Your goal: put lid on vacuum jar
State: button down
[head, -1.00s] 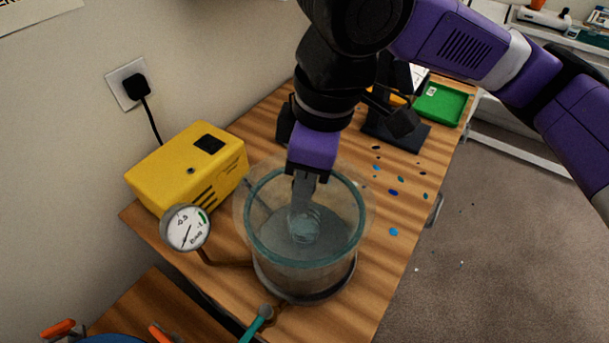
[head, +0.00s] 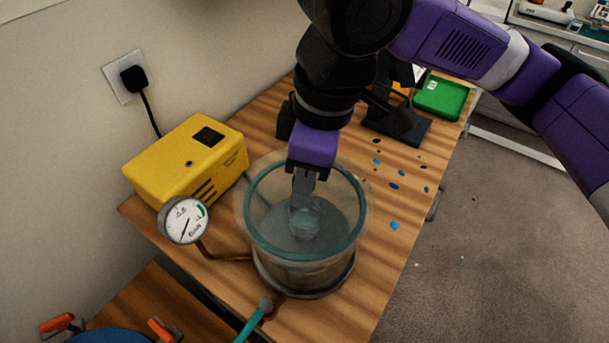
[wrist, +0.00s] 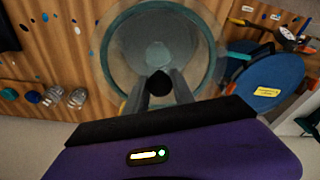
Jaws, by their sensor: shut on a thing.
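The vacuum jar (head: 300,266) is a clear round vessel with a teal rim, upright on the wooden bench. A small clear cup (head: 304,223) shows inside it. The clear lid (head: 240,207) is a see-through disc over the jar mouth, slightly wider than the rim. My gripper (head: 304,203) points down over the jar. In the wrist view my gripper (wrist: 158,80) is shut on the lid's black knob (wrist: 158,86), with the lid (wrist: 214,30) spread below the fingers. I cannot tell whether the lid touches the rim.
A yellow pump box (head: 187,160) and a pressure gauge (head: 183,220) stand left of the jar. A teal-handled valve (head: 257,316) is in front. A green tray (head: 442,98) lies at the back.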

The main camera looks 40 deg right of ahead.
jog(key=shift+f, duration=0.15)
jog(key=c, duration=1)
grip_release()
notch_tip(320, 180, up, 8)
jog(key=p, duration=0.7)
jog(key=shift+p, duration=0.4)
jog(key=shift+a, duration=0.1)
